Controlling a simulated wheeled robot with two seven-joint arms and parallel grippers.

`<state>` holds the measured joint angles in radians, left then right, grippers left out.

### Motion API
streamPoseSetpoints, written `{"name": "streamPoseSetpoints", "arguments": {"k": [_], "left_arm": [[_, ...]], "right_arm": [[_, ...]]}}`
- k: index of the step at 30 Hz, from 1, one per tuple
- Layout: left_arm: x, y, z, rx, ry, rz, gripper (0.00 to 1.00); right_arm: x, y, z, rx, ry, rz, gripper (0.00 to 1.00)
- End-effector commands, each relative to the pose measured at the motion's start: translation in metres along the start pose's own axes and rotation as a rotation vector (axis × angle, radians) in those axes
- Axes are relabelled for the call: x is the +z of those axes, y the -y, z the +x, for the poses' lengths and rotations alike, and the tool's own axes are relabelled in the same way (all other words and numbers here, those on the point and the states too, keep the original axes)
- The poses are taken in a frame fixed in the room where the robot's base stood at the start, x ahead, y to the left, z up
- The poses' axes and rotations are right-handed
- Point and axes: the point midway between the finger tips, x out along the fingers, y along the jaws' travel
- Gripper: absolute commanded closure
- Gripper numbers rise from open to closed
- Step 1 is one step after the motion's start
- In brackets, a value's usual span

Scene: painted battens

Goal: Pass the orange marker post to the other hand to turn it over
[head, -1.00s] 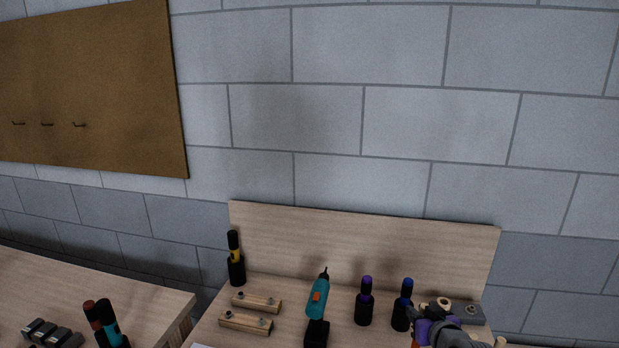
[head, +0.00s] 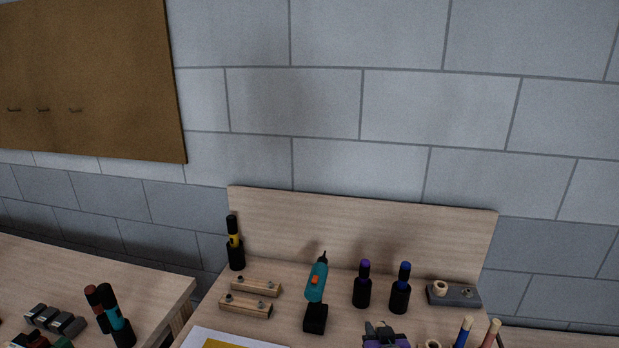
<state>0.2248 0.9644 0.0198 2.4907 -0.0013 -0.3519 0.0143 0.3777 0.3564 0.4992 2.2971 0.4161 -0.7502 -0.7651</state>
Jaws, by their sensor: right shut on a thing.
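Only the top of my right gripper (head: 385,336), purple and dark grey, shows at the bottom edge, in front of the wooden bench. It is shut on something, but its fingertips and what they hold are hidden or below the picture. I cannot make out the orange marker post anywhere. My left gripper is not in view.
On the bench (head: 340,275) stand a teal drill (head: 316,285), dark bottles with purple (head: 363,285) and blue (head: 401,288) tops, and two wooden battens (head: 246,305). A grey block (head: 455,295) lies at right. Blue-tipped (head: 463,331) and reddish-tipped (head: 491,332) sticks rise at front right.

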Motion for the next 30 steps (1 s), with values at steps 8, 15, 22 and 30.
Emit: {"name": "streamPoseSetpoints", "arguments": {"k": [8,15,22,30], "left_arm": [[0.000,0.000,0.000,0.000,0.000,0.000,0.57],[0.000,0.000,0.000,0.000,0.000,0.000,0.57],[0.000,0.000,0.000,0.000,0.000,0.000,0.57],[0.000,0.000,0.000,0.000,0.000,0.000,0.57]], "right_arm": [[-0.001,0.001,-0.001,0.001,0.008,0.007,1.00],[-0.002,0.014,-0.012,0.015,0.109,0.086,1.00],[0.000,0.029,-0.025,0.017,0.252,0.196,1.00],[0.004,0.046,-0.039,0.007,0.398,0.310,1.00]]}}
